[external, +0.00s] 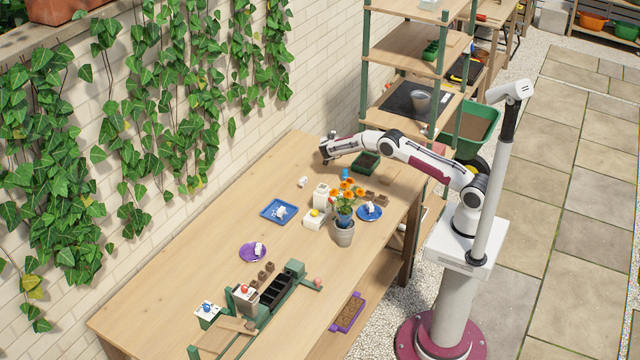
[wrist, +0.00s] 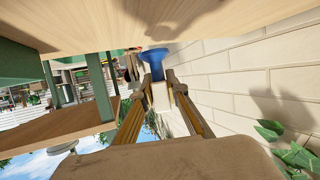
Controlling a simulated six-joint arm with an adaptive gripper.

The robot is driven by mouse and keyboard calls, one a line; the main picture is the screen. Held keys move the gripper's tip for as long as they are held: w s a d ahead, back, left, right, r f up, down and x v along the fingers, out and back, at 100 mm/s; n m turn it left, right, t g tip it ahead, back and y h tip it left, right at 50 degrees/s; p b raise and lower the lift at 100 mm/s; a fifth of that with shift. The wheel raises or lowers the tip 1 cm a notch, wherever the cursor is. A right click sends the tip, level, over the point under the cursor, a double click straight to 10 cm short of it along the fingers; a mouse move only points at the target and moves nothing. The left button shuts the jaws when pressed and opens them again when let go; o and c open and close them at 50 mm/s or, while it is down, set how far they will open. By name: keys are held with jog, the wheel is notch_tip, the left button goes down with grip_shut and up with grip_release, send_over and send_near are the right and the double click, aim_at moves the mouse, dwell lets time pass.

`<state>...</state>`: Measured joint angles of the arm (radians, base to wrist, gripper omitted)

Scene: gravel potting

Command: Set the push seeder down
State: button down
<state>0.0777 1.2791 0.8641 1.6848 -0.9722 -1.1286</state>
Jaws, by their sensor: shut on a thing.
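My gripper (wrist: 158,82) is shut on a pale, narrow piece with a flared blue end; I take this to be the push seeder (wrist: 154,55). The wrist view is upside down, with the wooden table at its top; the blue end is close to the table surface, and I cannot tell whether it touches. In the external view my gripper (external: 327,150) is over the far end of the table (external: 230,210), near the wall, and the seeder is too small or hidden to make out there.
A green tray of soil (external: 366,162) stands right of my gripper, with a small blue item (external: 345,173) beside it. Orange flowers (external: 347,190), a grey pot (external: 343,233), a blue tray (external: 279,211) and a blue plate (external: 369,212) stand nearer. The ivy wall runs along the left.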

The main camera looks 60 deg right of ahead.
jog(key=shift+f, duration=1.5)
jog(key=shift+f, duration=0.2)
jog(key=c, duration=2)
grip_release()
jog(key=shift+r, duration=0.25)
jog(key=shift+v, duration=5.95)
